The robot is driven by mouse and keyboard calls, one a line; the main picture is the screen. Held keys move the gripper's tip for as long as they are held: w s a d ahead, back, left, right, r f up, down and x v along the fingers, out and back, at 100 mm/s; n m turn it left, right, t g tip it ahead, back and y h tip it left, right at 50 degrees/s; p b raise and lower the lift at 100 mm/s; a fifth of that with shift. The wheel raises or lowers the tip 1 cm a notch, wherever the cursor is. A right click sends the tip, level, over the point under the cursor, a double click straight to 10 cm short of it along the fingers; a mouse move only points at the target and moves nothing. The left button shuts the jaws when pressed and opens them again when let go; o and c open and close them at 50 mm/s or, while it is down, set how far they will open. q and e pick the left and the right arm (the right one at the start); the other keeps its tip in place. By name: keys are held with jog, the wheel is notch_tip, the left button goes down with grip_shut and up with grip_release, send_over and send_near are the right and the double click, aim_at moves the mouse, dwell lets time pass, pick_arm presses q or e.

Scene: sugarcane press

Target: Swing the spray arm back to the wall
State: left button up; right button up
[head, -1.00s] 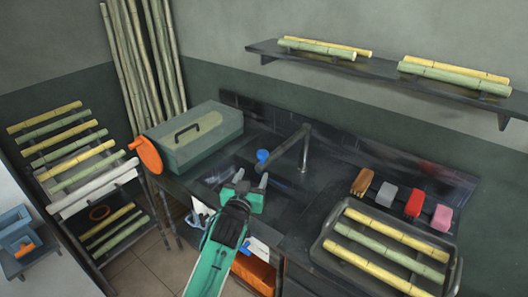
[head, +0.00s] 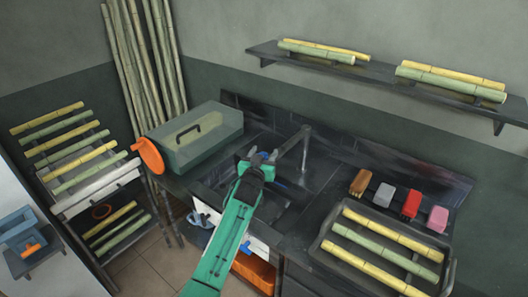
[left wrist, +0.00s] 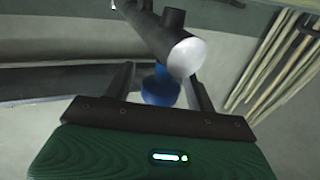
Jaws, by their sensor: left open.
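The spray arm (head: 291,144) is a dark grey tube reaching out over the sink from an upright post near the wall. In the left wrist view the tube (left wrist: 158,32) runs across the top middle, with a pale round end and a blue knob (left wrist: 160,88) below it. My left gripper (head: 259,156) is at the outer end of the spray arm. Its jaws (left wrist: 163,78) are open, with the blue knob between or just beyond the fingers; I cannot tell whether they touch it. In the head view my gripper mostly hides the knob. My right gripper is not in view.
A shelf (head: 375,68) with cane hangs on the wall above.

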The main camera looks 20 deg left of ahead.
pick_arm(q)
jog(key=shift+w, duration=0.3)
jog(key=shift+c, duration=0.5)
grip_shut()
jog(key=shift+a, duration=0.1)
